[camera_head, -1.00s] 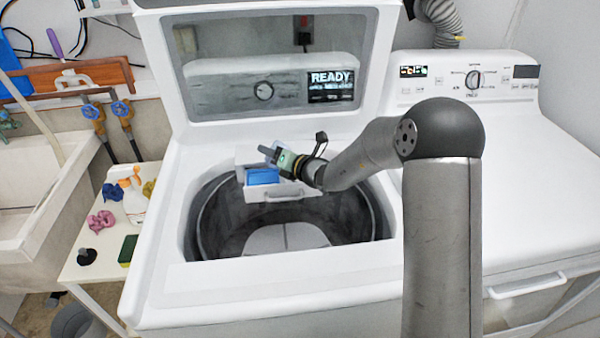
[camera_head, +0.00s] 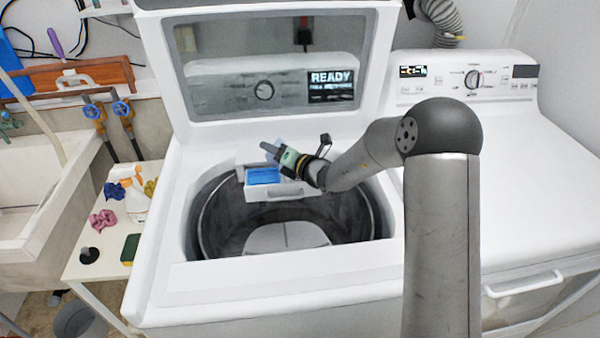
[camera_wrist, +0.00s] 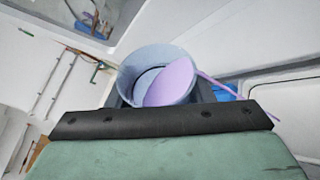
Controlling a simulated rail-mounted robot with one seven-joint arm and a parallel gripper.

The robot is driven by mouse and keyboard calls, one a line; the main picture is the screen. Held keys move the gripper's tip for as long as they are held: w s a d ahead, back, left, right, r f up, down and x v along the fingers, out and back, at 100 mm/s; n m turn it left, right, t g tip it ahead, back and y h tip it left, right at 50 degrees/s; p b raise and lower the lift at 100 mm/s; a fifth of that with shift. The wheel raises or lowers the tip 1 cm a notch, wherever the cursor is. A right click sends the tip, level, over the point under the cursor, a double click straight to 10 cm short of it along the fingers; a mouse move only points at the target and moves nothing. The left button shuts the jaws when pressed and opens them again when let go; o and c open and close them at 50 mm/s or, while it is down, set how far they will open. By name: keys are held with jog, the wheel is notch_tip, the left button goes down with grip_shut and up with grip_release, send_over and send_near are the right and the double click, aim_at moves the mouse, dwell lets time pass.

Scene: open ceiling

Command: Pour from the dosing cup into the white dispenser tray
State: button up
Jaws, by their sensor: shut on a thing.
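My gripper (camera_head: 270,150) is shut on the dosing cup and holds it over the white dispenser tray (camera_head: 282,194). In the wrist view the cup (camera_wrist: 140,72) is a pale blue-grey round cup held beyond the dark gripper bar. Purple liquid (camera_wrist: 172,84) lies against its right side, and a thin purple stream (camera_wrist: 235,97) runs from the rim down to the right, so the cup is tilted. In the head view the cup is mostly hidden behind my gripper. The tray is pulled out over the tub's back edge and shows a blue inside (camera_head: 262,175). Where the stream lands is hidden.
The washer's tub (camera_head: 225,225) is open below, with its glass lid (camera_head: 270,70) raised behind. A dryer (camera_head: 530,190) stands on the right. A side table (camera_head: 100,258) on the left holds a spray bottle (camera_head: 135,200) and small items.

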jog(key=shift+d+r+m+t+y+p, duration=0.15)
jog(key=shift+r+m+y+p, duration=0.2)
jog(key=shift+m, duration=0.3)
jog(key=shift+a+r+m+t+y+p, duration=0.15)
jog(key=shift+r+m+y+p, duration=0.2)
jog(key=shift+m, duration=0.3)
dwell(1.1)
jog(key=shift+w+d+f+m+b, duration=0.1)
jog(key=shift+d+f+m+b, duration=0.1)
jog(key=shift+f+m+b, duration=0.45)
dwell(0.8)
jog(key=shift+w+d+r+m+t+y, duration=0.3)
jog(key=shift+d+r+m+t+y, duration=0.25)
jog(key=shift+m, duration=0.5)
jog(key=shift+w+d+r+m+t+p, duration=0.1)
jog(key=shift+d+r+m+t+p, duration=0.2)
jog(key=shift+m+t+p, duration=0.5)
dwell(1.0)
